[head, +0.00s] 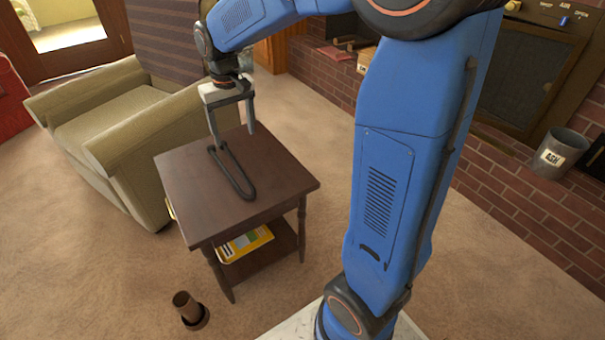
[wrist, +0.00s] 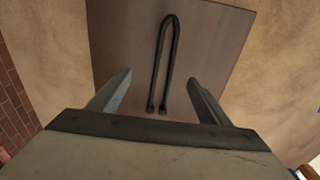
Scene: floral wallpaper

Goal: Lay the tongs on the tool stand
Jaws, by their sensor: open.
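The tongs (head: 247,194) are a dark, narrow U-shaped tool lying flat on the brown side table (head: 270,170). In the wrist view the tongs (wrist: 157,65) have their bend at the far end and two rounded tips nearer me. My gripper (head: 234,138) is open and empty above the tabletop, at the end of the tongs away from the bend. In the wrist view my gripper (wrist: 160,84) has one finger on each side of the tips, apart from them. A short brown cylinder on a dark round foot (head: 188,309) stands on the carpet; I cannot tell whether it is the tool stand.
An olive armchair (head: 110,125) stands close behind the table at left. A yellow item (head: 245,243) lies on the table's lower shelf. A metal ash bucket (head: 560,153) stands by the brick fireplace (head: 530,200) at right. The carpet at front left is mostly clear.

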